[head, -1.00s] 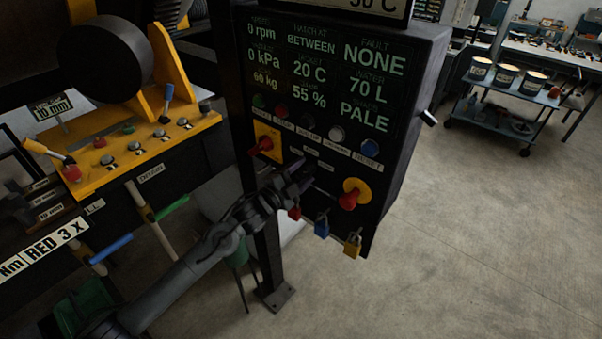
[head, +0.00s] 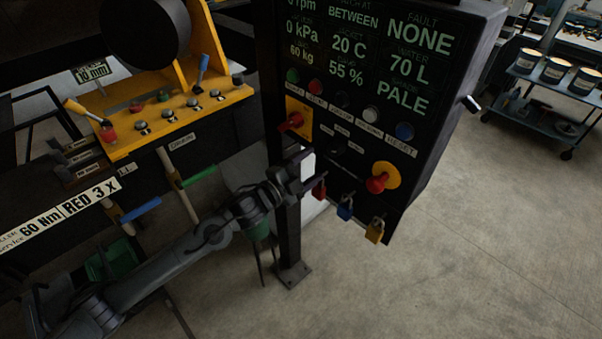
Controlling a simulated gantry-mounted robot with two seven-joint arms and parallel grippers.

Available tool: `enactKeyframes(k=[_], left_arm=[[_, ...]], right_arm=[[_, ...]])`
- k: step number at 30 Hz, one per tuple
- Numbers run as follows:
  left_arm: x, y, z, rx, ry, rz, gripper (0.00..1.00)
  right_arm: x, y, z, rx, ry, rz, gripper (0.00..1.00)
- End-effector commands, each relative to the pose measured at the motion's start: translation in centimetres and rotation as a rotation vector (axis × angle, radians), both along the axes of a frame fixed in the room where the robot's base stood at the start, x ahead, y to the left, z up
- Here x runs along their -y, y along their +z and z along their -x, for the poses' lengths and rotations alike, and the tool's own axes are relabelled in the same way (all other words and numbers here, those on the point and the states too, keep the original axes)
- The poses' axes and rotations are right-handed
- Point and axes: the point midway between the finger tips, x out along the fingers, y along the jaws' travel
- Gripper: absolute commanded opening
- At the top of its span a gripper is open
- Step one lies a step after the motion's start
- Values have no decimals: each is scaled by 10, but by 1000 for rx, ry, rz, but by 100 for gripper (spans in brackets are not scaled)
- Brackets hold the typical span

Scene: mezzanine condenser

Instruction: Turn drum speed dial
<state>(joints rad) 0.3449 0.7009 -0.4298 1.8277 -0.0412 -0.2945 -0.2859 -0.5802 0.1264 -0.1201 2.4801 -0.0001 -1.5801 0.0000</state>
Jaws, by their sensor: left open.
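The control panel (head: 440,150) stands at upper centre, tilted in view. A dark round knob (head: 335,146), which looks like the drum speed dial, sits low on its face between small labels; its pointer is too dark to read. My left gripper (head: 314,170) is open and empty, just below and left of this knob, near the panel's lower edge. It appears apart from the knob. My right gripper is not in view.
A red rotary switch (head: 293,121) on a yellow plate and a red stop button (head: 377,183) flank the knob. Red (head: 319,190), blue (head: 345,208) and yellow padlocks (head: 375,231) hang below. A cart (head: 540,102) stands at right; open floor lies between.

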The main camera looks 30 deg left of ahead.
Motion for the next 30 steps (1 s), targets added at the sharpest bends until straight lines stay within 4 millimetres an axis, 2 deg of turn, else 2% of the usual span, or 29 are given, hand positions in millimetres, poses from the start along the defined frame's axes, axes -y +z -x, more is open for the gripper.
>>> enactKeyframes(k=[3, 8, 23, 26, 29, 30], left_arm=[[-5, -2, 15, -2, 0, -1, 69], [-8, -1, 25, -2, -1, -1, 69], [-9, -1, 27, -1, 0, 1, 69], [-9, -9, 30, -16, -1, 0, 69], [-4, -33, 38, -56, -4, 14, 69], [0, -47, 43, -81, -6, 27, 69]], right_arm=[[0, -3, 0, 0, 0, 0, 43], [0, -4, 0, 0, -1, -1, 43], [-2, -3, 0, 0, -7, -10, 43], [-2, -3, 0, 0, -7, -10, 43], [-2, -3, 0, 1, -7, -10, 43], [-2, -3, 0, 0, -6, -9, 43]])
